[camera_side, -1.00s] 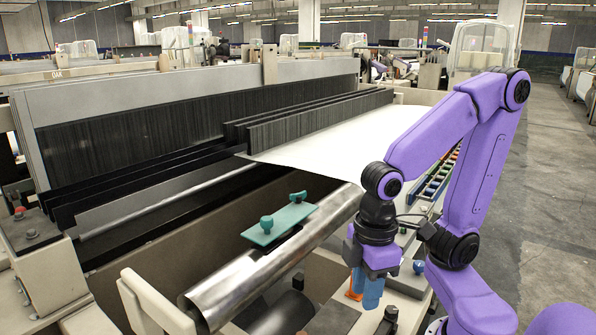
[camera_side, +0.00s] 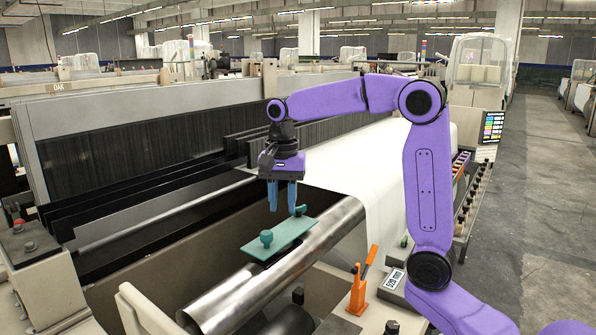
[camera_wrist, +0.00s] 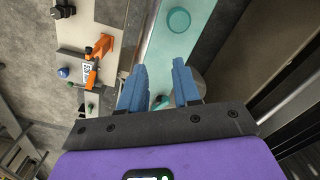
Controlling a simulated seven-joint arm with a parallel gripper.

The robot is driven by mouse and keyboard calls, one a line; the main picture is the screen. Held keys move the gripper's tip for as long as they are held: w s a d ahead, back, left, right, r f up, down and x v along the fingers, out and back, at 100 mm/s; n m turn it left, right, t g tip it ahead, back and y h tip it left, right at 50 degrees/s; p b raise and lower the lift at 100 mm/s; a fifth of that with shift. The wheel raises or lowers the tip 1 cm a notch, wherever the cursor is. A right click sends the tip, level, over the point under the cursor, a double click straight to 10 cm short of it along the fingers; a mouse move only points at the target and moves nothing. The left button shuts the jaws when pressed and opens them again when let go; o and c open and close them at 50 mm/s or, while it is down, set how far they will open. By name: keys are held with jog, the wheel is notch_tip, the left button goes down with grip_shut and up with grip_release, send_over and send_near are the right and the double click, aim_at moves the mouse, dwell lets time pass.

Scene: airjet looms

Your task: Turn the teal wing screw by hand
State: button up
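A teal plate (camera_side: 285,236) lies tilted on the metal roller. A round-topped teal knob (camera_side: 266,238) stands at its near end and a smaller teal screw (camera_side: 300,210) at its far end. My gripper (camera_side: 281,209) points down above the plate, with its blue fingers apart and empty. In the wrist view, the plate (camera_wrist: 172,52) runs upward past my gripper (camera_wrist: 160,65), with the round knob (camera_wrist: 179,21) near the top edge. A small teal screw top (camera_wrist: 160,102) shows lower between the fingers. I cannot tell the height gap exactly.
The shiny roller (camera_side: 250,287) runs beneath the plate, with white cloth (camera_side: 355,165) to the right. An orange lever on a bracket (camera_side: 361,285) stands at the front right; it also shows in the wrist view (camera_wrist: 101,55). The loom's black reed (camera_side: 130,155) stands behind.

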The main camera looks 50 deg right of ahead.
aim_at(298, 211)
jog(key=w+d+r+m, duration=0.1)
jog(key=d+m, duration=0.2)
jog(key=w+d+m, duration=0.1)
jog(key=d+m, duration=0.2)
jog(key=d, duration=0.1)
jog(key=w+d+r+m, duration=0.1)
jog(key=w+d+m, duration=0.1)
jog(key=d+m, duration=0.1)
jog(key=shift+d+r, duration=0.35)
jog(key=shift+d, duration=0.25)
jog(key=shift+f, duration=3.95)
grip_shut()
